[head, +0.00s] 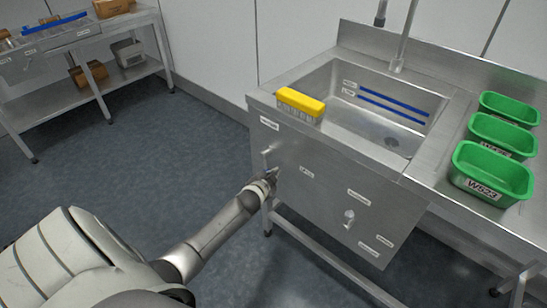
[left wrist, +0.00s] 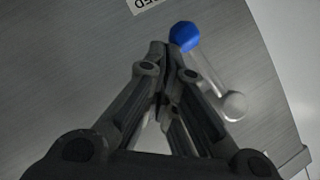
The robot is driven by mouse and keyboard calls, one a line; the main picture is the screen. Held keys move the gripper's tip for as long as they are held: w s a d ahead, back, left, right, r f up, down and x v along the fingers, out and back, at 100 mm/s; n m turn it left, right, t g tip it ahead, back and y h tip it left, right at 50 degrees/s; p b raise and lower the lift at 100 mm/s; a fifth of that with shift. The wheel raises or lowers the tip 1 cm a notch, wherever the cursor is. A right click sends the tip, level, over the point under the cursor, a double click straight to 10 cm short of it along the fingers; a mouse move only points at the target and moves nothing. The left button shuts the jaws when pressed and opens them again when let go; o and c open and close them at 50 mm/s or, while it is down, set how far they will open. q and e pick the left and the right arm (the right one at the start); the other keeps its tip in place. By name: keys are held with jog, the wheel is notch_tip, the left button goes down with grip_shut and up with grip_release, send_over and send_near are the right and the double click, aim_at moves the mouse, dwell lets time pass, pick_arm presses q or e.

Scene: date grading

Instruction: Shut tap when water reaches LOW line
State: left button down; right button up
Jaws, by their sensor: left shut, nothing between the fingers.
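The steel sink basin (head: 335,118) has two blue lines on its back wall, an upper one (head: 395,101) and a lower one (head: 390,108), with small labels too blurred to read. I cannot make out a water surface. A lever tap (head: 268,152) is on the left of the sink's front panel; in the left wrist view its blue knob (left wrist: 184,36) and pale arm (left wrist: 213,74) show. My left gripper (head: 271,177) is shut and empty, its fingertips (left wrist: 165,48) close beside the knob; whether they touch it I cannot tell. My right gripper is out of view.
A second lever (head: 349,218) is lower right on the panel (head: 310,190). Several green bins (head: 490,185) stand on the right counter. A steel table (head: 90,45) is at the back left, with open floor between.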

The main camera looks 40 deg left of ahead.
pick_arm(q)
jog(key=shift+a+f, duration=0.25)
jog(key=shift+a, duration=0.15)
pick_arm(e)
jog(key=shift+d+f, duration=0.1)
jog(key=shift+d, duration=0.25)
pick_arm(q)
jog(key=shift+a, duration=0.15)
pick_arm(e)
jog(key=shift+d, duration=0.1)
pick_arm(q)
jog(key=shift+f, duration=0.1)
